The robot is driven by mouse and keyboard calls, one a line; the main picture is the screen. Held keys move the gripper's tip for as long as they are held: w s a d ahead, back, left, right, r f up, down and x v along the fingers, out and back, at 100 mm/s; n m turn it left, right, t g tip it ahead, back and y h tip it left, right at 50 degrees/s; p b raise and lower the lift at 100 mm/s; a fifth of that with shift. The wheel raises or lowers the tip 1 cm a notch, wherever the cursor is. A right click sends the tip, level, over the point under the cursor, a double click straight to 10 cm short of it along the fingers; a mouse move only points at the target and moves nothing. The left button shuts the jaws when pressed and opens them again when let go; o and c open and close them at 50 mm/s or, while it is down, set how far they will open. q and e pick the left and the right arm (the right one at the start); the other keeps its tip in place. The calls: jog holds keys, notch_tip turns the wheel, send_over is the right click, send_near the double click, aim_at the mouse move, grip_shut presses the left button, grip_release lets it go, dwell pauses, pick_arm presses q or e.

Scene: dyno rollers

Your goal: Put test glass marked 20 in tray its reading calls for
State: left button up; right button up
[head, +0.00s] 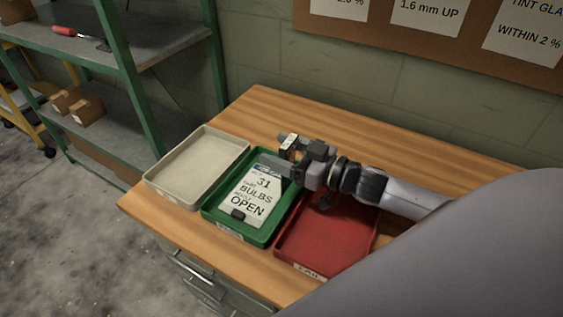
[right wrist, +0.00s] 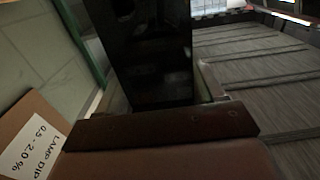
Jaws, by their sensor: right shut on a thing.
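My right gripper (head: 283,155) is above the far right part of the green tray (head: 257,234). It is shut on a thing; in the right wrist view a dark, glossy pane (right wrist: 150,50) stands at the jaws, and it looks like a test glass. Its mark cannot be read. In the head view the pane is hard to tell apart from the fingers. The beige tray (head: 195,165) on the left is empty. The red tray (head: 325,240) on the right looks empty, partly hidden by my arm. My left gripper is out of view.
A card (head: 252,200) reading "31", "BULBS" and "OPEN" lies in the green tray. The trays stand on a wooden bench (head: 290,105). Notices hang on a board (head: 388,35) behind. A green shelf rack (head: 112,70) with small boxes (head: 87,110) stands left.

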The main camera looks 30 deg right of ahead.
jog(key=shift+f, duration=1.5)
jog(key=shift+f, duration=0.15)
jog(key=o, duration=1.1)
jog(key=v, duration=0.7)
jog(key=shift+s+d, duration=0.15)
jog(key=shift+d, duration=0.05)
jog(key=shift+r, duration=0.2)
